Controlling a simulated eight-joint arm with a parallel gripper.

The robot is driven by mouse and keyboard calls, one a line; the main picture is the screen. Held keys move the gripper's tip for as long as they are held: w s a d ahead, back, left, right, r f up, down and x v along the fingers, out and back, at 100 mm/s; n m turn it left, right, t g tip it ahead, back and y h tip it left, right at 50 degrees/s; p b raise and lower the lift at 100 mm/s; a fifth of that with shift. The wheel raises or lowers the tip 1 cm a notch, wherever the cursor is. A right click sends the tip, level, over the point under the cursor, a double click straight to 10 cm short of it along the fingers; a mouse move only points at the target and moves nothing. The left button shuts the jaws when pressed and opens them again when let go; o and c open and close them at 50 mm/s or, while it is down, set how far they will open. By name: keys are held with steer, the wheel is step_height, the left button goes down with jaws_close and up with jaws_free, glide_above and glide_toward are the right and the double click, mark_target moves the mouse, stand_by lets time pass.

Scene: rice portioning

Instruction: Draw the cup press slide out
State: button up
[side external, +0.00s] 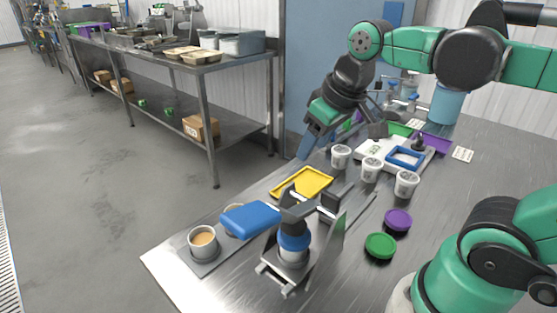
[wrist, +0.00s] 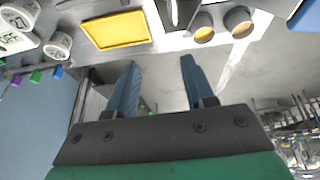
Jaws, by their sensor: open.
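What appears to be the cup press (side external: 293,241) stands at the near front of the steel table, a metal frame with a blue and black cylinder. I cannot tell for certain which part is its slide; a blue block (side external: 250,220) sits beside it on the left. A cup with tan contents (side external: 203,238) stands left of the block, and two such cups show in the wrist view (wrist: 203,30). My gripper (side external: 303,152) is open and empty, its blue fingers apart (wrist: 158,62). It hangs near the table's far left edge, beyond the yellow tray and apart from the press.
A yellow tray (side external: 302,183) lies between my gripper and the press. White lidded cups (side external: 371,170) stand in the middle. A purple lid (side external: 398,220) and green lid (side external: 380,246) lie at right. A blue square frame (side external: 405,157) sits farther back. A steel bench (side external: 160,55) stands behind.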

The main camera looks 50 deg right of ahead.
mark_target(332, 194)
steer(key=d+f+g, duration=0.1)
steer(key=f, duration=0.1)
steer(key=s+d+f+g, duration=0.1)
steer(key=f+g, duration=0.1)
steer(key=f, duration=0.1)
steer(key=d+f+g, duration=0.1)
steer(key=d+f, duration=0.1)
steer(key=f, duration=0.1)
steer(key=shift+s+g, duration=0.25)
steer(key=shift+g, duration=0.05)
steer(key=shift+f, duration=3.25)
jaws_close()
steer(key=shift+d, duration=0.15)
